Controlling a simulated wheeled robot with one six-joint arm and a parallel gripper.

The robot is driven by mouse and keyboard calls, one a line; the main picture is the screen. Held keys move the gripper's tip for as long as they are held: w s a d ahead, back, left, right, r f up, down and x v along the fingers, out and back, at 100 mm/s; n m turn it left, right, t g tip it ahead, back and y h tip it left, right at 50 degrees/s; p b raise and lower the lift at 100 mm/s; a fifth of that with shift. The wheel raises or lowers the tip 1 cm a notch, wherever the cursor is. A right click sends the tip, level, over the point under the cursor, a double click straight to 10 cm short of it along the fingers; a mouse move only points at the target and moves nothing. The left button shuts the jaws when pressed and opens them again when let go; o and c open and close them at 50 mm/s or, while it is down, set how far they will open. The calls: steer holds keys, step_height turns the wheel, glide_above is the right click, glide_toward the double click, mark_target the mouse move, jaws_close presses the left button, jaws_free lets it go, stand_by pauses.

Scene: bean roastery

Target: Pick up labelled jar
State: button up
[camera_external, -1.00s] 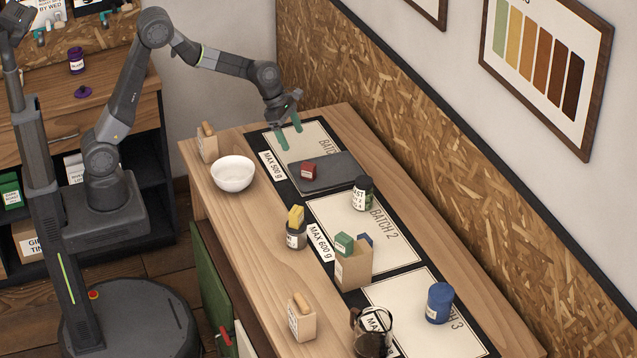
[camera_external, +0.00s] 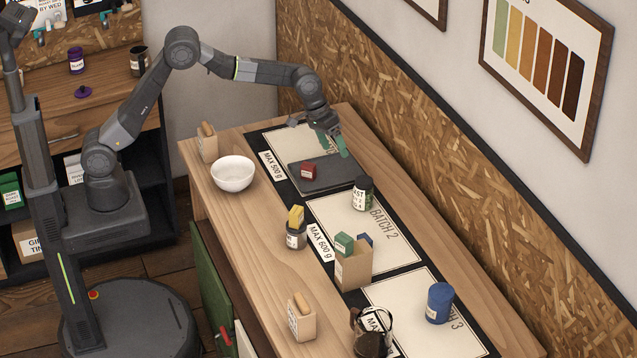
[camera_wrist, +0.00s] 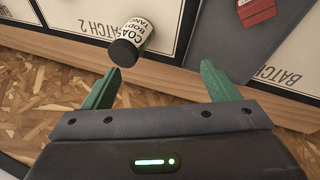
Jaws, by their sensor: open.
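The labelled jar (camera_external: 362,193) is dark with a black lid and a cream label, and stands upright at the top edge of the Batch 2 panel. It also shows in the wrist view (camera_wrist: 132,43), ahead of the left fingertip and apart from it. My gripper (camera_external: 337,146) has green fingers and is over the far end of the counter, above and behind the dark slate. In the wrist view my gripper (camera_wrist: 160,82) is open, with nothing between its fingers.
A small red box (camera_external: 309,170) sits on the dark slate (camera_external: 325,183). A white bowl (camera_external: 233,173), a jar holding a yellow box (camera_external: 296,236), a paper bag with boxes (camera_external: 353,270) and a blue canister (camera_external: 439,303) stand on the counter. The chipboard wall (camera_external: 400,130) runs along the right.

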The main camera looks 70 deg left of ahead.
mark_target(359, 180)
steer(key=w+d+m, duration=0.2)
steer(key=d+m, duration=0.4)
steer(key=m, duration=0.4)
steer(key=p+x, duration=0.1)
steer(key=x, duration=0.6)
steer(key=shift+w+d+f, duration=0.15)
steer(key=shift+f, duration=0.05)
steer(key=shift+a+p+x, duration=0.15)
steer(key=shift+p+x, duration=0.45)
steer(key=shift+x, duration=0.8)
steer(key=shift+a+p+x, duration=0.1)
steer(key=shift+p+x, duration=0.45)
steer(key=shift+x, duration=0.85)
steer(key=shift+w, duration=0.1)
steer(key=c, duration=1.2)
